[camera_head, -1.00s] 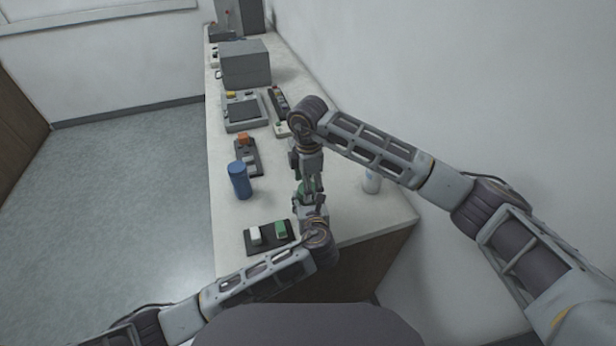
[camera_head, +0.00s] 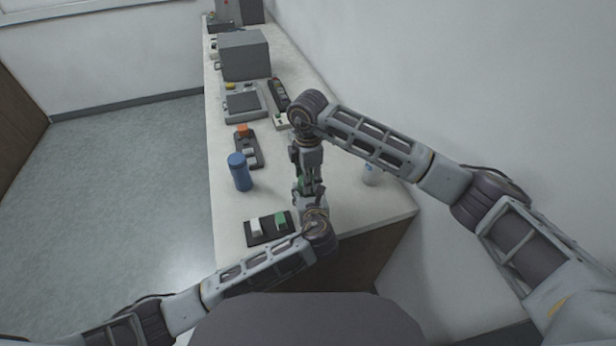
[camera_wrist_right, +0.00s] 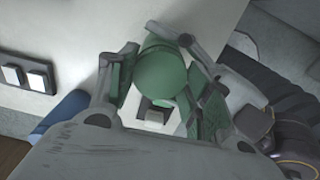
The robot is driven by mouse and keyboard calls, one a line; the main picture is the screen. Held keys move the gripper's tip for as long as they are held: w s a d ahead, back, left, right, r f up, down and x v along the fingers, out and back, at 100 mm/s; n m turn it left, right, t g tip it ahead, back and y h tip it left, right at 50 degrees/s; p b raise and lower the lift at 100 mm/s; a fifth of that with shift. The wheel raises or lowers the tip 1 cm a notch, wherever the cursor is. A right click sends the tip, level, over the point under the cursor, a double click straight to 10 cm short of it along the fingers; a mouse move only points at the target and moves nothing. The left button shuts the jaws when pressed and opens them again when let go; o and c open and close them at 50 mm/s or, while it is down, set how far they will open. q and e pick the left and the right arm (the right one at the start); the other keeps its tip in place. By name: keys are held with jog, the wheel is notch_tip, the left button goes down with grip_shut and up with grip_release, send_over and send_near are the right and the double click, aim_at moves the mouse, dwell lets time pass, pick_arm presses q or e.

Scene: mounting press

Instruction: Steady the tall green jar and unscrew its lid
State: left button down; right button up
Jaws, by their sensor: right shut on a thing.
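The tall green jar (camera_head: 301,183) is mostly hidden between my two grippers in the head view. Its round green lid (camera_wrist_right: 161,76) fills the middle of the right wrist view. My right gripper (camera_head: 310,184) reaches down from above, and its fingers lie on either side of the lid, shut on it. My left gripper (camera_head: 311,202) comes in low from the near side, close beneath the right one, at the jar's body. Its fingertips are largely hidden, so I cannot tell whether they are closed on the jar.
A blue bottle (camera_head: 240,172) stands left of the jar, and a white bottle (camera_head: 372,174) stands right, behind my right arm. A black base with white and green blocks (camera_head: 268,228) lies near the front edge. Devices and a grey box (camera_head: 244,56) line the counter's far part.

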jog(key=n, duration=0.6)
jog(key=shift+n, duration=0.4)
jog(key=n, duration=2)
jog(key=shift+r, duration=0.1)
jog(key=n, duration=1.4)
jog(key=shift+n, duration=0.4)
jog(key=n, duration=1.2)
